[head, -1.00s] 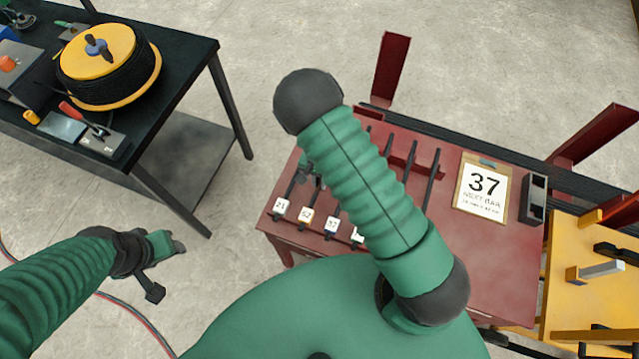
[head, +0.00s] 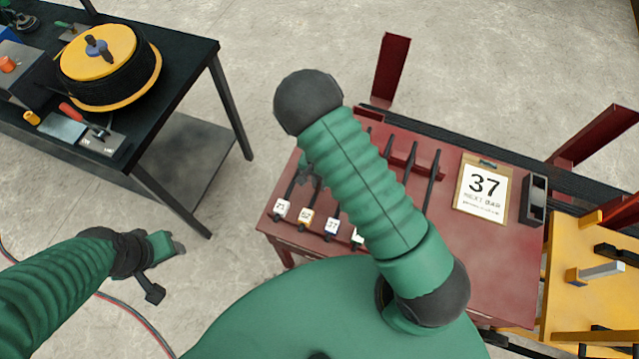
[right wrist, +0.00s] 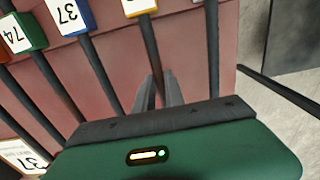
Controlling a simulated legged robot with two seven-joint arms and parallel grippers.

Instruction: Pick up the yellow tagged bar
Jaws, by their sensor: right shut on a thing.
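The yellow tagged bar is a dark rod with a yellow-edged white tag, marked 52 (head: 305,217), at its near end. It lies among similar bars on the red table (head: 480,255). In the right wrist view its tag shows at the top edge (right wrist: 139,7). My right gripper (right wrist: 160,82) is shut on this bar, partway along it. In the head view that gripper (head: 308,178) is mostly hidden behind my right arm. My left gripper (head: 166,268) is open and empty over the floor, left of the table.
Neighbouring bars carry a white 21 tag (head: 282,208), a blue 37 tag (head: 331,227) and a green 74 tag (right wrist: 22,35). A clipboard reading 37 (head: 484,188) lies to the right. A black bench (head: 180,70) with a yellow spool (head: 108,65) stands at left.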

